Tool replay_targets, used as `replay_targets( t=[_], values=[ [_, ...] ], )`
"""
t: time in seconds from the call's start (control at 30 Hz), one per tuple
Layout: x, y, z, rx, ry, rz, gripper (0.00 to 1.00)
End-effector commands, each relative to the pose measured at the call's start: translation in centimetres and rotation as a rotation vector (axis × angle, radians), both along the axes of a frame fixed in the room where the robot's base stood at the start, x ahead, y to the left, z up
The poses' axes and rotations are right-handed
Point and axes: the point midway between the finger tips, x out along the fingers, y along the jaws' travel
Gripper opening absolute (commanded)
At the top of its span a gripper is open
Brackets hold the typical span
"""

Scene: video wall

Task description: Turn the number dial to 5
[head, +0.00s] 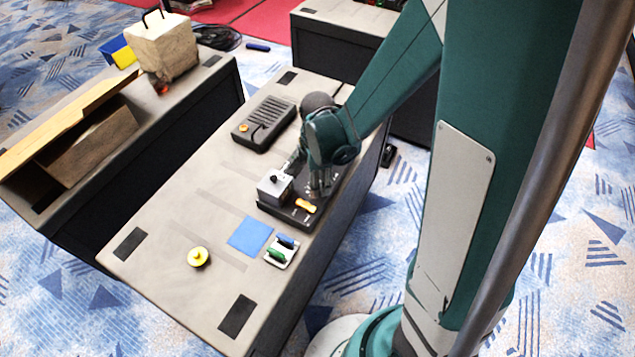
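A black control panel (288,216) lies on the grey table, with small pale marks on its face. My gripper (312,187) is over the panel and points down at it. Its fingers are close to the panel face, but they are too small to tell whether they are open or shut. The number dial cannot be made out; the gripper and wrist cover the middle of the panel. A light grey box with a small black knob (274,184) sits at the panel's left end, just left of the fingers. An orange switch (306,206) is at the panel's front edge.
A black device with a slotted top (265,123) lies behind the panel. The table's left part is mostly clear. Another table (222,75) holds a paper bag (163,45).

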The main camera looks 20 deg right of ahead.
Motion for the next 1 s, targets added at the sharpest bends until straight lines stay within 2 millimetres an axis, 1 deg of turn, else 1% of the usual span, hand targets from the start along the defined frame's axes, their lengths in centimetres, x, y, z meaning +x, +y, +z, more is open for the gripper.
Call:
replay_targets(
  t=[0.2, 0.23, 0.43, 0.77, 1.0],
  values=[
    [-0.01, 0.00, 0.00, 0.000, 0.000, 0.000, 0.34],
    [-0.01, 0.00, 0.00, 0.000, 0.000, 0.000, 0.32],
    [-0.01, 0.00, 0.01, 0.000, 0.000, 0.000, 0.06],
    [-0.03, 0.00, -0.01, 0.000, 0.000, -0.019, 0.06],
    [-0.06, -0.01, -0.04, 0.000, 0.000, -0.101, 0.06]
  ],
)
